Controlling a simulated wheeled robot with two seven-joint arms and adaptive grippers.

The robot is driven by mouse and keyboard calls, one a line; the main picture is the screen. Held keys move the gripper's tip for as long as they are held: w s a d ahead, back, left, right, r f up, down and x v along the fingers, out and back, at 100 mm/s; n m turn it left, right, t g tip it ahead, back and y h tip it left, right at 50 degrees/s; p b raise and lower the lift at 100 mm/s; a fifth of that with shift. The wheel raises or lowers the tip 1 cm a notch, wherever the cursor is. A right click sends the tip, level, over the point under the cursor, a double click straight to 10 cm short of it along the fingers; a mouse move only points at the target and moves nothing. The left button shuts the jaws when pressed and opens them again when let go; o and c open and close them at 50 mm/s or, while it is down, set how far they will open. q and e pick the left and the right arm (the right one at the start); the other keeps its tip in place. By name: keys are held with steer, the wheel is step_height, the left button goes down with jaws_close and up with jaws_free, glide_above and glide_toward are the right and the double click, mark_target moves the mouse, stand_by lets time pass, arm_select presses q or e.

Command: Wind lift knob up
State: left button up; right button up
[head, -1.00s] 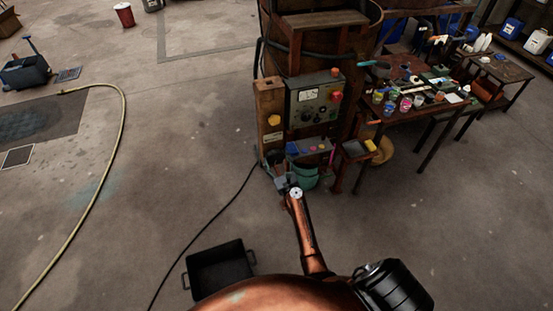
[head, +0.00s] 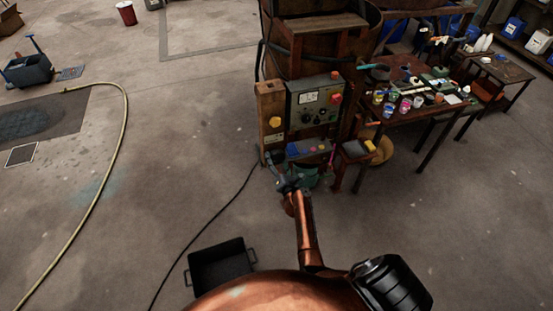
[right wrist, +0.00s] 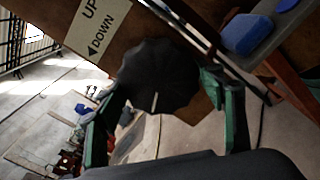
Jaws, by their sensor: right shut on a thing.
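The lift knob (right wrist: 158,78) is black and scalloped, with a white pointer line, and fills the middle of the right wrist view. A pale plate (right wrist: 97,30) reading "UP" and "DOWN" with an arrow sits beside it on the brown post. My right gripper (right wrist: 161,92) has its green-padded fingers on either side of the knob, shut on it. In the head view the right gripper (head: 280,177) is low at the front of the post (head: 271,110), and the knob is hidden or too small to tell there. My left gripper is not in view.
A grey control box (head: 315,103) with a red button stands right of the post, above a blue button panel (head: 308,148). A green bucket (head: 306,177) is close beside my right gripper. A black tray (head: 220,265) and a cable (head: 205,215) lie on the floor.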

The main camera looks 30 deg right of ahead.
steer(key=m+p, duration=0.2)
steer(key=m, duration=0.3)
steer(key=shift+r+m, duration=0.1)
steer(key=shift+m, duration=0.3)
steer(key=m+p, duration=0.2)
steer(key=m, duration=0.3)
steer(key=shift+a, duration=0.1)
steer(key=shift+m, duration=0.3)
steer(key=o, duration=1.1)
steer(key=shift+v, duration=3.75)
